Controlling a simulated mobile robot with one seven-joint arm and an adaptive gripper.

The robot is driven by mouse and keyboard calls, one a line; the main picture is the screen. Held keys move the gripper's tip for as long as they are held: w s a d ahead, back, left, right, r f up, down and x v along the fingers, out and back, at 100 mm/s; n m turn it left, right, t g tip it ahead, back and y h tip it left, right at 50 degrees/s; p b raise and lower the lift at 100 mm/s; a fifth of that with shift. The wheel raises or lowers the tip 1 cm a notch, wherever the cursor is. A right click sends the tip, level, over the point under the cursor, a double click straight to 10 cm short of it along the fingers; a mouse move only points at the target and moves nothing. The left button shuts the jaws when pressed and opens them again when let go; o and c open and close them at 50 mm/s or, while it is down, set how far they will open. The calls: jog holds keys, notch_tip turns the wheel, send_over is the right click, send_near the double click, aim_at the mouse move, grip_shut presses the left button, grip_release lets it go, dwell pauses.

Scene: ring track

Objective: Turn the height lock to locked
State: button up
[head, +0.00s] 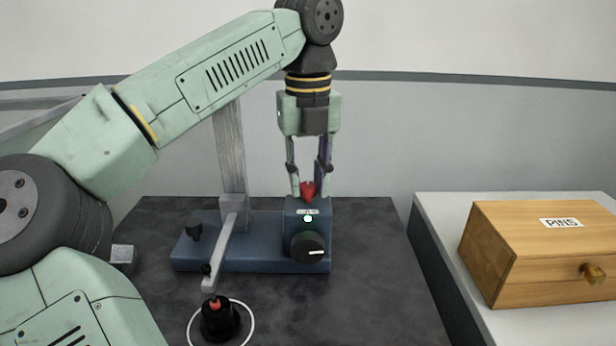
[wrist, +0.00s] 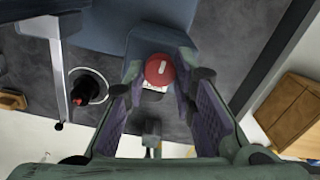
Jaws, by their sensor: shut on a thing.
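A red knob (head: 308,190) sits on top of the blue block (head: 300,212) at the right end of the blue fixture. A small label below it is too small to read, so I cannot tell for sure that this is the height lock. My gripper (head: 309,184) points straight down, its fingers shut on the red knob. In the wrist view the red knob (wrist: 159,70) lies between the fingertips, with a white line running up and down on its top. A black dial (head: 308,247) with a white mark pointing right is on the block's front.
A metal post (head: 229,145) and arm (head: 221,250) stand left of the block. A black piece with a red top (head: 219,320) stands in a white ring in front. A wooden PINS box (head: 530,250) is on the right table.

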grip_shut()
jog(key=shift+r+m+p, duration=0.1)
jog(key=shift+m+p, duration=0.2)
jog(key=m+p, duration=0.2)
jog(key=shift+r+m, duration=0.1)
jog(key=shift+m, duration=0.3)
jog(key=m+p, duration=0.2)
jog(key=m, duration=0.2)
jog(key=m+p, duration=0.1)
jog(key=m, duration=0.5)
jog(key=shift+p, duration=0.35)
jog(key=shift+w+m+p, duration=0.1)
jog(key=shift+m+p, duration=0.35)
jog(key=shift+m, duration=1.75)
